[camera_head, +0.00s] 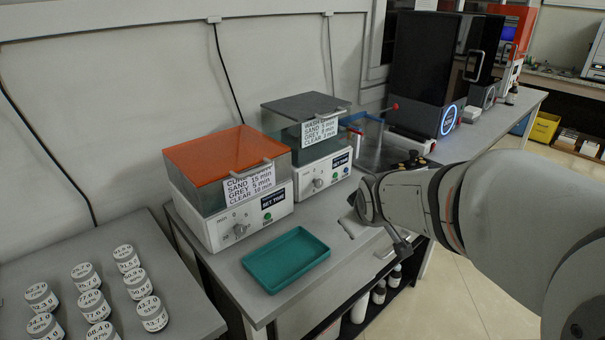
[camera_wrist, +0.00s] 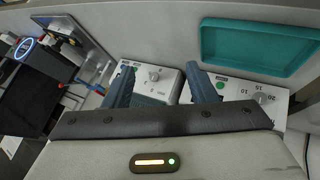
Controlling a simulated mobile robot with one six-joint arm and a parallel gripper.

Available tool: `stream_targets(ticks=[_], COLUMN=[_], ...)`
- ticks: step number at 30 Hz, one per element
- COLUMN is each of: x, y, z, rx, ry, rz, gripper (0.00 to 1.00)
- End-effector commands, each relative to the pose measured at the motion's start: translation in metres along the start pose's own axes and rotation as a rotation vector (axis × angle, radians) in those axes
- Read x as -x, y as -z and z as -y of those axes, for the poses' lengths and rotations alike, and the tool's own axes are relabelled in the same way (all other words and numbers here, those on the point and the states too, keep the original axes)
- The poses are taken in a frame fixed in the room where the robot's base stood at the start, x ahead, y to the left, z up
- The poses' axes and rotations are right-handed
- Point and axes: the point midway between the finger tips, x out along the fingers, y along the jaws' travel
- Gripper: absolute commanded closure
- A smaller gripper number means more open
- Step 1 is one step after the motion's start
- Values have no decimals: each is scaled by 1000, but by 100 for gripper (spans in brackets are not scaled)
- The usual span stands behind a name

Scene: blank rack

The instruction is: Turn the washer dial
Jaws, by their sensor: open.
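The washer (camera_head: 322,171) is a white box with a grey-lidded tank and a label. Its round dial (camera_head: 318,182) is on the front panel, beside a green button. In the wrist view the washer (camera_wrist: 140,97) lies between my fingers, and its dial (camera_wrist: 154,75) shows in the gap. My gripper (camera_wrist: 160,68) is open and empty. In the head view the end of my arm is to the right of the washer, over the bench edge, apart from the dial.
An orange-lidded curing box (camera_head: 236,194) stands left of the washer, with its own dial (camera_head: 240,230). A teal tray (camera_head: 286,260) lies in front of it. A dark printer (camera_head: 428,75) stands further right. Several labelled jars (camera_head: 92,305) stand on the left bench.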

Motion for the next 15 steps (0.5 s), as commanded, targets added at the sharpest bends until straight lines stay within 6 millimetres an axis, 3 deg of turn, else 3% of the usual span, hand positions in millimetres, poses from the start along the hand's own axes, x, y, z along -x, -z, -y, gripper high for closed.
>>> stream_targets(ticks=[1, 6, 10, 15], x=[-49, -140, -194, -230], y=[2, 45, 69, 85], z=[-1, -22, -25, -21], rx=[101, 469, 711, 911], ry=[-45, -237, -392, -554], rz=[-68, -322, -486, -630], gripper=[48, 48, 48, 48])
